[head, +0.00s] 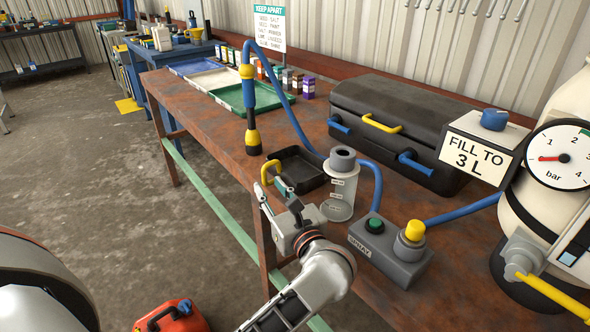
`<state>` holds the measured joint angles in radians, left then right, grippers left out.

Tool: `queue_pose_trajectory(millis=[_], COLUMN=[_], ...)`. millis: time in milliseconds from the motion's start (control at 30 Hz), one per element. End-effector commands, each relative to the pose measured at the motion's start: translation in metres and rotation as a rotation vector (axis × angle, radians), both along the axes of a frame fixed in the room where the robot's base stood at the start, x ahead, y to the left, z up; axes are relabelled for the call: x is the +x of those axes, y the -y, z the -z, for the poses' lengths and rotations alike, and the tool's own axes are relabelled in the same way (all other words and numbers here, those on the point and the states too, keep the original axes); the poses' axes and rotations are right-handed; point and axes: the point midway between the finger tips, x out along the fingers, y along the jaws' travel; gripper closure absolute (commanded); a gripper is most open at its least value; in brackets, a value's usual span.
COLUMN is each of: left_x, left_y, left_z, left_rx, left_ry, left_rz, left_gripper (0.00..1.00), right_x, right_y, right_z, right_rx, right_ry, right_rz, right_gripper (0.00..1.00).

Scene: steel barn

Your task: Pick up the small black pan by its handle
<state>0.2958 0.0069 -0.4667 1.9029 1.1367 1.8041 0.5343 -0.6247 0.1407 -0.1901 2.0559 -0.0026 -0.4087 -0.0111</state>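The small black pan (301,166) is a shallow square-looking tray on the rusty bench top, with a yellow handle (268,170) at its left, near the bench's front edge. My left gripper (272,188) is just on the near side of that handle, its two fingers apart and pointing toward it. Nothing shows between the fingers, and the handle appears just beyond the tips; whether they touch it cannot be told. The gripper covers the near corner of the pan. My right gripper is not in view.
A clear measuring cylinder (341,190) stands right beside the pan. A grey spray box (388,250), black case (395,125) and white tank (560,215) crowd the right. A red can (172,317) is on the floor.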

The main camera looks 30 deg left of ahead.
Motion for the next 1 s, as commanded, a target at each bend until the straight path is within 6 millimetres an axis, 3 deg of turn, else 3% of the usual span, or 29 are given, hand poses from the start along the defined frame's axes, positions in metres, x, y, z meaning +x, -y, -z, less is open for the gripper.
queue_pose_trajectory(millis=[400, 700, 800, 1000], left_x=[0.031, 0.034, 0.034, 0.034], left_y=[-0.041, -0.044, -0.044, -0.044], left_z=[0.000, 0.001, 0.001, 0.000], left_rx=[0.004, 0.002, 0.002, 0.004], left_ry=[-0.001, -0.002, -0.002, 0.000], left_rz=[-0.001, 0.000, 0.000, 0.000], left_gripper=[0.72, 0.72, 0.98, 1.00], right_x=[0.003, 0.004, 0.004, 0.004], right_y=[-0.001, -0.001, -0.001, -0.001], right_z=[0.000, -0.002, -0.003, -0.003], right_rx=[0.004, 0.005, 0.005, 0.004], right_ry=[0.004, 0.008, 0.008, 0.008], right_rz=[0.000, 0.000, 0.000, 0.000], right_gripper=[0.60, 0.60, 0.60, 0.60])
